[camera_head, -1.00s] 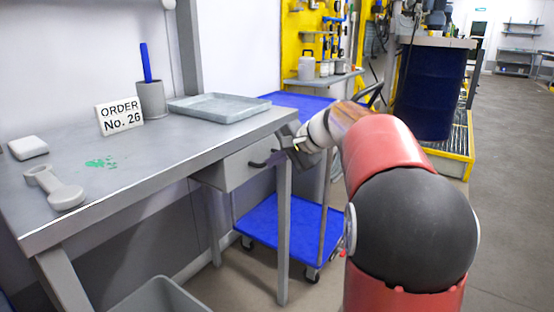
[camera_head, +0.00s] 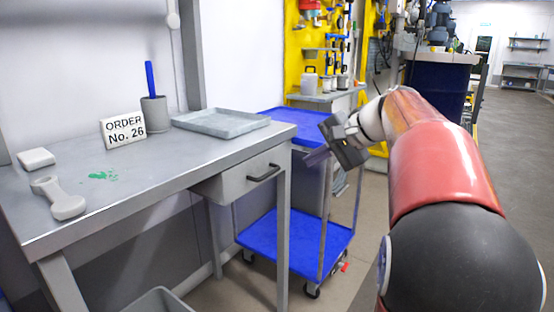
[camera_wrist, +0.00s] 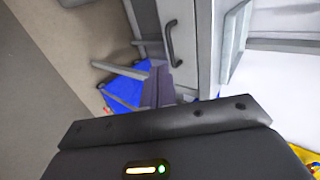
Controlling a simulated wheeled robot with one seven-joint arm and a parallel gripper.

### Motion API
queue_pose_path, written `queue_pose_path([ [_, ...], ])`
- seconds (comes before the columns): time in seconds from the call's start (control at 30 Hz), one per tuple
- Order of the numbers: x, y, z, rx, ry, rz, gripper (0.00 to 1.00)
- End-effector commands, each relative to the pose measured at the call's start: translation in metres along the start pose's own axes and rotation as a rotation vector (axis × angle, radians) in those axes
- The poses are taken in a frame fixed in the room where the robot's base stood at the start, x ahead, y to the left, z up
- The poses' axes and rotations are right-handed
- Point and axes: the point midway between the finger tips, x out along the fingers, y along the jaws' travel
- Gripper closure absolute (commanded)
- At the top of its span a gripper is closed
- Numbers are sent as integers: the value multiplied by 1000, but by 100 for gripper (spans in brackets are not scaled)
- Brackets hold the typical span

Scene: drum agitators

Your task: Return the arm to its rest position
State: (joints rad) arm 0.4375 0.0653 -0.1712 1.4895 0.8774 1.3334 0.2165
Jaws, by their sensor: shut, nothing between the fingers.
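My gripper (camera_head: 318,156) is in the right half of the head view, in front of the blue cart and to the right of the workbench drawer. It is shut with nothing in it and points left. In the wrist view its closed fingers (camera_wrist: 158,86) show in the middle, apart from the drawer handle (camera_wrist: 174,44). My arm reaches in from the lower right, bent, clear of the bench.
The grey workbench (camera_head: 180,168) holds a tray (camera_head: 222,122), a cup (camera_head: 154,114) with a blue tool, an order sign (camera_head: 123,130) and a grey wrench-like part (camera_head: 58,198). Its drawer (camera_head: 240,180) looks closed. The blue cart (camera_head: 290,245) stands behind. Floor (camera_head: 510,150) at right is open.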

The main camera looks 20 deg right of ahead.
Motion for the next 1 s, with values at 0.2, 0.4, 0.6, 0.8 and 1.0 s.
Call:
queue_pose_path([
  [0.2,3,4,20,-36,-3,32,100],
  [0.4,17,48,114,-252,-11,209,100],
  [0.6,24,131,204,-613,-6,416,100],
  [0.8,26,200,246,-918,10,545,100],
  [1.0,27,224,256,-1031,18,587,100],
])
